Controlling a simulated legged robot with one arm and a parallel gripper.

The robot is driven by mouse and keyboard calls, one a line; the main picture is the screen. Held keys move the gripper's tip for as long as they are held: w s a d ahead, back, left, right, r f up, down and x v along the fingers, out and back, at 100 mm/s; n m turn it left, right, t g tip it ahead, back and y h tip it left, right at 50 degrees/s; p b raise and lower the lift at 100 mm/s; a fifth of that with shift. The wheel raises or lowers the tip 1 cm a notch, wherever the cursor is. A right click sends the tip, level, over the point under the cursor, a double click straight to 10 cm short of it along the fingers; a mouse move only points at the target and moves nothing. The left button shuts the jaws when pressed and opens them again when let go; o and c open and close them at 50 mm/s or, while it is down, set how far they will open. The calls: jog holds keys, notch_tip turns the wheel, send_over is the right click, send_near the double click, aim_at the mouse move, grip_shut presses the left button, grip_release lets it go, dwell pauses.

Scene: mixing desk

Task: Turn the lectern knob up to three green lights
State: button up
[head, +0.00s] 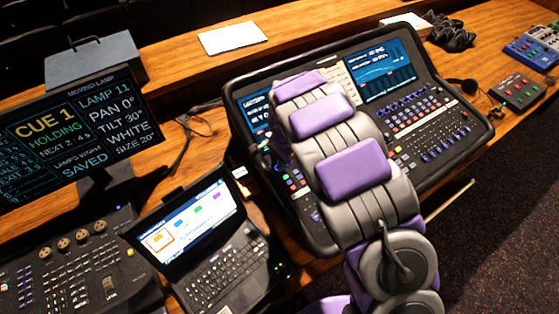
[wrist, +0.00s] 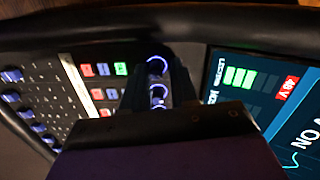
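In the wrist view, a column of knobs with pale blue-lit rims runs between the fingers of my gripper (wrist: 158,78). The top knob (wrist: 157,66) sits between the fingertips, and another knob (wrist: 158,92) shows just below it. I cannot tell whether the fingers touch the top knob or stand apart from it. In the head view my arm hides the gripper and the knobs on the mixing desk (head: 440,160).
In the head view, a laptop (head: 205,240), a cue monitor (head: 75,125) and a lighting console (head: 75,265) stand left of the desk. Small control boxes (head: 518,92), a headset (head: 468,88) and a white sheet (head: 232,37) lie on the wood. Dark floor lies at the lower right.

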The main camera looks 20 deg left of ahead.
jog(key=shift+f, duration=0.1)
notch_tip(320, 180, up, 17)
jog(key=d+p, duration=0.1)
jog(key=p, duration=0.1)
jog(key=shift+d, duration=0.15)
dwell(0.6)
